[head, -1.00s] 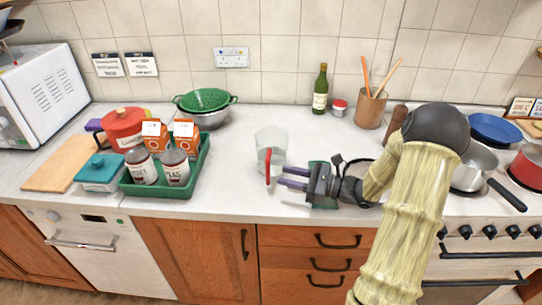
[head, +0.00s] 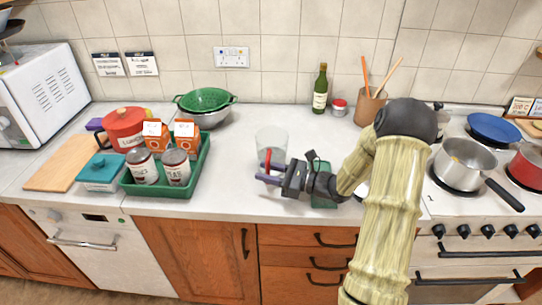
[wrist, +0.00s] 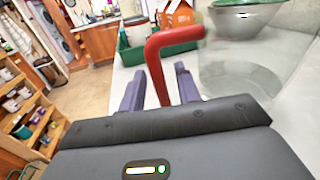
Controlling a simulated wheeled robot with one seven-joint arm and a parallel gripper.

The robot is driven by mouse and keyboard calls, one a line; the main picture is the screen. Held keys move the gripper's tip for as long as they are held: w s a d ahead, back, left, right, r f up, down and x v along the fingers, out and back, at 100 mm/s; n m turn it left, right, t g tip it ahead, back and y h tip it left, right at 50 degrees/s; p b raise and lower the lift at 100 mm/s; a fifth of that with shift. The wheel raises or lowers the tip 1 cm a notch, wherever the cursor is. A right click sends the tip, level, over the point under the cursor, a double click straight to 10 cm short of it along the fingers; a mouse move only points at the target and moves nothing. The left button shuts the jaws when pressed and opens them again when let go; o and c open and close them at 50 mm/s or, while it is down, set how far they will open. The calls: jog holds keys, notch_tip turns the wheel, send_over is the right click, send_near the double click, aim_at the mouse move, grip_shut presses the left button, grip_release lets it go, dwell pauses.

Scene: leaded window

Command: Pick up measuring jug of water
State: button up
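The measuring jug (head: 272,142) is clear, with a red handle, and stands upright on the white worktop. Its red handle (wrist: 160,62) shows large in the wrist view, with the clear jug body (wrist: 245,70) to its right. My gripper (head: 264,179) is at the jug's front side. In the wrist view the two purple fingers of my gripper (wrist: 160,85) are apart, with the lower part of the handle between them. I see no clear contact on either finger. The water level in the jug is hard to make out.
A green tray (head: 160,192) with cans and orange cartons stands left of the jug. A colander (head: 205,102) sits behind it. A green item (head: 322,190) lies under my arm. A saucepan (head: 465,160) is on the hob at right.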

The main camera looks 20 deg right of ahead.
dwell(0.4)
grip_shut()
jog(key=shift+r, duration=0.25)
jog(key=shift+r, duration=4.8)
